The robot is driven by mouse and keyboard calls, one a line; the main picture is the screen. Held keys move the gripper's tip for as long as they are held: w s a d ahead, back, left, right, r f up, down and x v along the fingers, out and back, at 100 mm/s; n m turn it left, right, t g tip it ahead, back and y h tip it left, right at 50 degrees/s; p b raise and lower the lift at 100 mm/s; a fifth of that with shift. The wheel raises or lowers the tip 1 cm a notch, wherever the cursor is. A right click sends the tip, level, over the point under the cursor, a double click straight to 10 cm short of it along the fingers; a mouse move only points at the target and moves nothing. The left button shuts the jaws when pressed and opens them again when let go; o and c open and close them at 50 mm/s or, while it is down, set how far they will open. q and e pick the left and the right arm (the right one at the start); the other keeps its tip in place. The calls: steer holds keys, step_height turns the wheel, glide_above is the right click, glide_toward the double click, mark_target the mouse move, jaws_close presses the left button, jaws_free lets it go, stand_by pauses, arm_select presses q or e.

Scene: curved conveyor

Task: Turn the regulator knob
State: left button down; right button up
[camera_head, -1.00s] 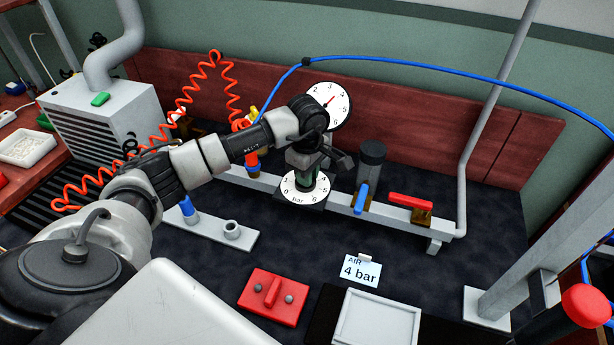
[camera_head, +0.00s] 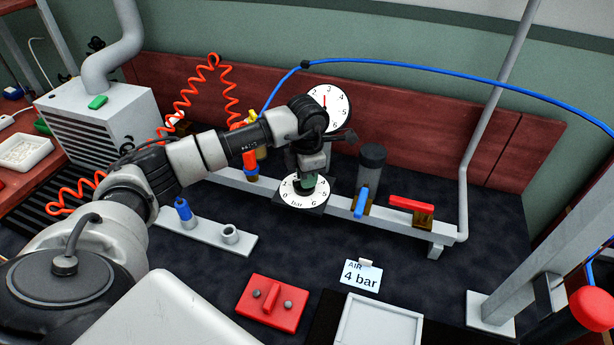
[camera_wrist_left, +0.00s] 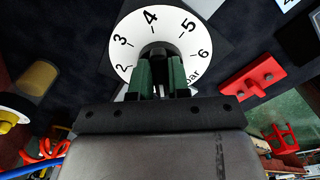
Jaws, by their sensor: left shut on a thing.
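The regulator has a round white dial (camera_head: 292,200) numbered up to 6 and marked "bar". The dial also shows in the left wrist view (camera_wrist_left: 134,27). My left gripper (camera_head: 308,179) points down over the dial's middle, shut on the regulator knob. In the left wrist view its green fingers (camera_wrist_left: 160,78) close around the knob, which they mostly hide. Behind the gripper, a pressure gauge (camera_head: 338,108) has a red needle standing nearly upright; my wrist covers its lower left part. A card (camera_head: 361,273) reads "AIR 4 bar". My right gripper is out of view.
Right of the regulator stand a dark cylinder (camera_head: 371,162), a blue lever (camera_head: 361,202) and a red lever (camera_head: 411,202). A red block (camera_head: 272,302) and a pale tray (camera_head: 378,325) lie in front. A blue hose (camera_head: 430,68) arches above.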

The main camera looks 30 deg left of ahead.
arm_select(q)
steer(key=n, duration=0.5)
steer(key=shift+w+a, duration=0.1)
steer(key=shift+a, duration=0.05)
steer(key=shift+n, duration=0.3)
stand_by(0.3)
steer(key=c, duration=1.1)
jaws_free()
steer(key=shift+r, duration=0.1)
step_height(320, 180, up, 11)
steer(key=shift+f+b, duration=0.2)
steer(key=shift+b, duration=0.1)
